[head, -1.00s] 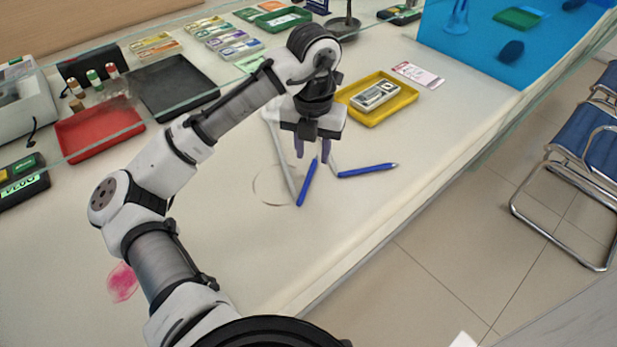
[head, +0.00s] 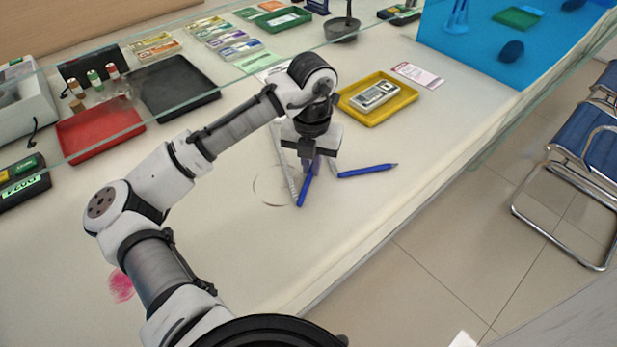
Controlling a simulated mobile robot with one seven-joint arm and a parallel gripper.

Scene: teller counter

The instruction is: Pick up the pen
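Two blue pens lie on the pale counter. One pen (head: 304,191) slants below my gripper, its upper part hidden by the fingers. The other pen (head: 368,170) lies to the right, nearly level in the picture, clear of the gripper. My gripper (head: 310,168) points down at the upper part of the slanting pen. Its fingers are close together, and it looks shut on that pen, which still lies at counter level. The exact contact is too small to see.
A yellow tray (head: 409,96) holding a bundle of banknotes (head: 374,96) stands just behind. A red tray (head: 99,130) and a black tray (head: 176,90) are to the left. A glass edge crosses the counter. The front of the counter is clear.

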